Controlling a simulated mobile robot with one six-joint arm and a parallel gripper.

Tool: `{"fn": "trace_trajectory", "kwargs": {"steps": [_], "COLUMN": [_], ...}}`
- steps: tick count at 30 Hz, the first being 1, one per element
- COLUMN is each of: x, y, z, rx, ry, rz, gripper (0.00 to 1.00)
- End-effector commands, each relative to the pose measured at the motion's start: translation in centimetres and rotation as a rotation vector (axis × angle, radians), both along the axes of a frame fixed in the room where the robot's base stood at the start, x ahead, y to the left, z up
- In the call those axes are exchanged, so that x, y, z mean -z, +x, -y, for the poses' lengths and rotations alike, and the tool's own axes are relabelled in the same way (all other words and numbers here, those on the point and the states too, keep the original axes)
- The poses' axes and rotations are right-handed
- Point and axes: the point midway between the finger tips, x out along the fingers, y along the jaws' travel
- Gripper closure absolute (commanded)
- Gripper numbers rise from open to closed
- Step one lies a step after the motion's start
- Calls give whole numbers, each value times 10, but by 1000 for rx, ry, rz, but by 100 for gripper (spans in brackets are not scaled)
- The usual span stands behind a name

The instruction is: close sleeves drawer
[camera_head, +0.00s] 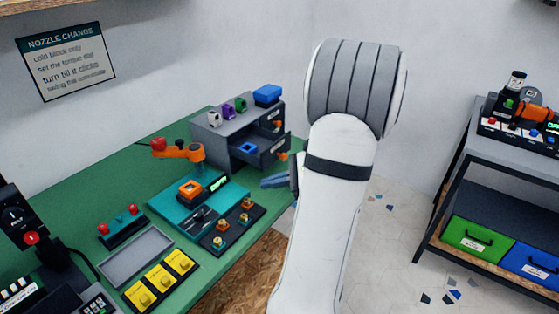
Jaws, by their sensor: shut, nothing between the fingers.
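A small dark grey drawer cabinet (215,143) stands at the back right of the green bench. Another orange knob (277,125) shows higher on the cabinet. My gripper (273,182) is below and in front of the open drawer, near the bench edge. Its blue-grey fingers are shut and empty, apart from the drawer. My white arm hides part of the gripper.
White, purple, green and blue pieces stand on the cabinet top. A shelf with green (477,240) and blue bins is right.

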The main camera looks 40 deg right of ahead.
Motion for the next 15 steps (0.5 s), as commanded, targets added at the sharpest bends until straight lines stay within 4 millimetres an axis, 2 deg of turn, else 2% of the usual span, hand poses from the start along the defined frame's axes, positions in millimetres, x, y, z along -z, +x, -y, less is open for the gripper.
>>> {"fn": "trace_trajectory", "kwargs": {"steps": [1, 3, 6, 10, 13, 15], "x": [13, 21, 31, 39, 41, 41], "y": [-10, -23, -46, -70, -79, -77], "z": [34, 73, 119, 156, 168, 169], "rx": [114, 250, 407, 534, 576, 583], "ry": [81, 175, 278, 358, 383, 388], "rz": [22, 64, 125, 185, 209, 213], "gripper": [100, 100, 100, 100, 100, 100]}}
